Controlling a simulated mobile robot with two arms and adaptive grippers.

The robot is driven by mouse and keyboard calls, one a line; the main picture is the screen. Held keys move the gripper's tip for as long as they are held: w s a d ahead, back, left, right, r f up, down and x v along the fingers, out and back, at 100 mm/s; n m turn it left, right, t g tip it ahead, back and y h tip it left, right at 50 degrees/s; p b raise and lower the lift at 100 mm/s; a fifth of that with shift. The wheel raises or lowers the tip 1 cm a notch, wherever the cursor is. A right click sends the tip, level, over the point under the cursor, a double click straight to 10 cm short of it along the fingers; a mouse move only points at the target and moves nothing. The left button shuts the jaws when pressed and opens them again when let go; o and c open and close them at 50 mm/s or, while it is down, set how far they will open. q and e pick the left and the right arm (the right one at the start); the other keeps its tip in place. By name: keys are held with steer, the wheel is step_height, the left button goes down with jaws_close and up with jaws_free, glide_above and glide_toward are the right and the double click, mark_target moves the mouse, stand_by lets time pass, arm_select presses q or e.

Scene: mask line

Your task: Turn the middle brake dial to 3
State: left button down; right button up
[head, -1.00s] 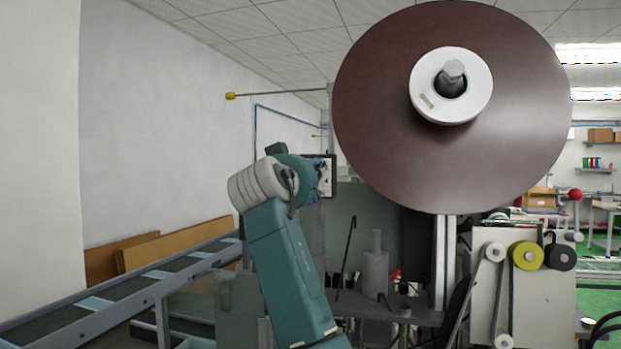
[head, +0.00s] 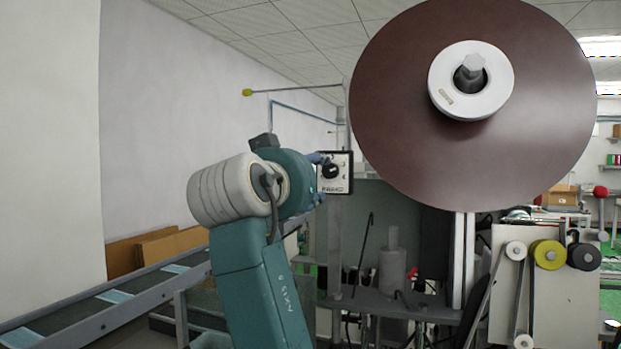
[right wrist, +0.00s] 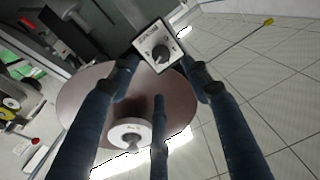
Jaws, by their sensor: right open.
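A small white control box with a dark rim (head: 343,184) is mounted on a post left of the big brown reel. It carries one black dial (head: 330,171), with small lettering below that I cannot read. In the right wrist view the box (right wrist: 147,41) and its dial (right wrist: 160,53) lie ahead of the fingers. My right gripper (head: 319,178) is open at the box's left side in the head view. In the right wrist view its blue fingers (right wrist: 159,80) are spread around the dial, apparently not closed on it. The dial's setting is unreadable. My left gripper is out of view.
The big brown reel (head: 400,110) with a white hub stands close to the right of the box. A thin rod with a yellow tip (head: 247,92) sticks out above left. A conveyor (head: 130,298) runs at lower left.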

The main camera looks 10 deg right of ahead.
mark_target(330, 173)
steer(key=d+r+n+t+h+p, duration=0.2)
steer(key=d+n+p, duration=0.2)
steer(key=p, duration=0.1)
step_height(330, 173, down, 5)
steer(key=a+n+t+y+p, duration=0.1)
steer(key=n+t+y+p, duration=0.25)
steer(key=n, duration=0.45)
steer(key=shift+g, duration=0.35)
steer(key=p+x, duration=0.4)
steer(key=x, duration=0.5)
steer(key=shift+w+d+p, duration=0.15)
steer(key=shift+w+p, duration=0.15)
steer(key=shift+p, duration=0.05)
steer(key=shift+w, duration=0.45)
steer(key=shift+d, duration=0.1)
